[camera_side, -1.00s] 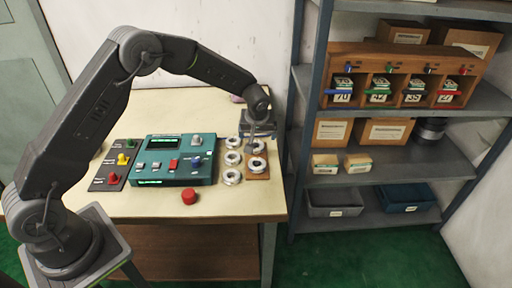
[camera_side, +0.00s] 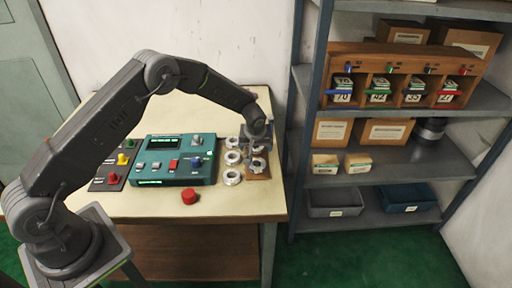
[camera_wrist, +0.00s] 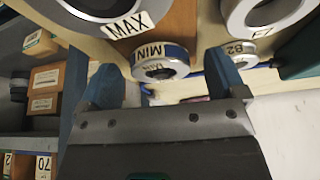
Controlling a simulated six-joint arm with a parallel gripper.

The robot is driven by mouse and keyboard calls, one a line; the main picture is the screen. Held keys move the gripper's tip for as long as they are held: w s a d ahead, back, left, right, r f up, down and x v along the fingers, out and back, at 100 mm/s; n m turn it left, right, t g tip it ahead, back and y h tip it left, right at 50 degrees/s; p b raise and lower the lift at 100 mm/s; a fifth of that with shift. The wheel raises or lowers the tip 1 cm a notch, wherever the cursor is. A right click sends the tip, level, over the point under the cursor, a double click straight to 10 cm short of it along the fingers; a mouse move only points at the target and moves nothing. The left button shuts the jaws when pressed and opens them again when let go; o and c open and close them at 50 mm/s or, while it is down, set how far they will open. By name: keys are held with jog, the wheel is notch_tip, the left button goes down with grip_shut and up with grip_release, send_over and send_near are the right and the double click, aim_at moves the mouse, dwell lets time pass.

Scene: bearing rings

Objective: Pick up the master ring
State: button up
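In the wrist view, a pale ring marked MIN with a blue band (camera_wrist: 160,62) lies between the two finger ends of my gripper (camera_wrist: 162,82). The fingers are spread apart; I cannot tell whether they reach down around it. A larger ring marked MAX (camera_wrist: 78,12) lies closer to the camera beside it. No label reading "master" shows. In the side view my gripper (camera_side: 257,147) is low over the brown board, hiding most of its far part. A ring (camera_side: 258,164) shows on the near part of the board.
Loose pale rings, one of them here (camera_side: 232,178), stand in a column just left of the brown board (camera_side: 261,177). A teal control box (camera_side: 174,161) and a red knob (camera_side: 189,197) are further left. A shelf unit (camera_side: 300,130) rises close on the right.

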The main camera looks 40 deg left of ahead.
jog(key=c, duration=1.1)
jog(key=shift+r, duration=0.1)
jog(key=shift+r, duration=0.1)
